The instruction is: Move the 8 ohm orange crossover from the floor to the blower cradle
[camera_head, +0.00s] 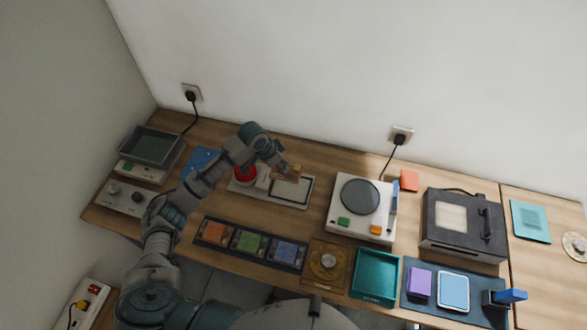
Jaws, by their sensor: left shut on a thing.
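My left arm reaches in from the lower left over the bench. Its gripper (285,171) is shut on a small orange-brown block (296,170), which I take to be the orange crossover; its label is too small to read. The block is over the back of a pale flat unit (262,196) with a black-framed recess (291,190) and a red round part (245,174). I take this unit to be the blower cradle. I cannot tell whether the block touches it. The gripper hides part of the block. My right gripper is not in view.
A dark tray (211,245) with orange, green and blue pieces lies in front. A turntable unit (334,211) stands right, beside a black box (463,244). A teal bin (376,293) is at the front edge. Sockets with cables (190,97) are on the back wall.

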